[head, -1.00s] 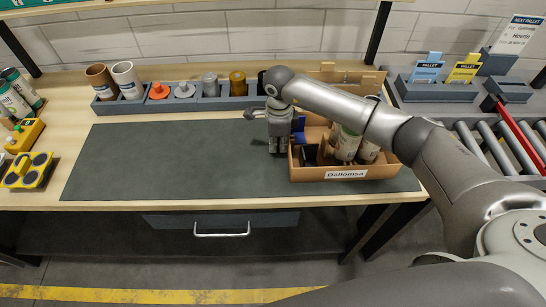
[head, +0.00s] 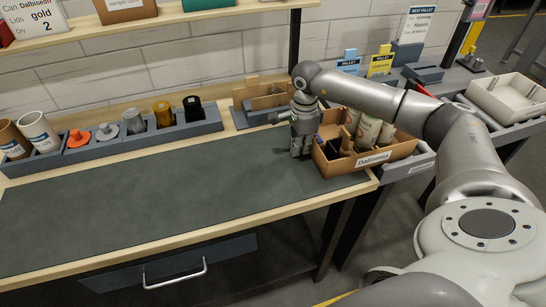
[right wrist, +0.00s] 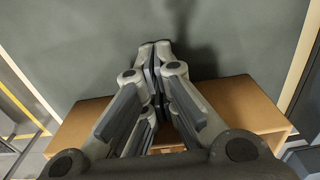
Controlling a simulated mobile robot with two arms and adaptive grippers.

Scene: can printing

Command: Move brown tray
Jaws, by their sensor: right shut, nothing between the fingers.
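The brown tray (head: 343,167) with a "Dallomsa" label stands upright at the right end of the work table in the head view. Its right part extends past the table edge over the grey side section. It holds upright cans (head: 367,131) and smaller dark items, partly hidden by my right arm. My right gripper (head: 300,154) points down at the tray's left end, shut and empty. In the right wrist view its closed fingers (right wrist: 155,52) are in front of the brown tray (right wrist: 250,103). I cannot tell whether they touch it. My left gripper is out of view.
The dark mat (head: 150,200) is clear to the left. A grey holder (head: 120,137) with cans and lids lines the back. Another brown carton (head: 265,103) sits behind the gripper. A pale bin (head: 510,97) stands farther right, beyond my arm.

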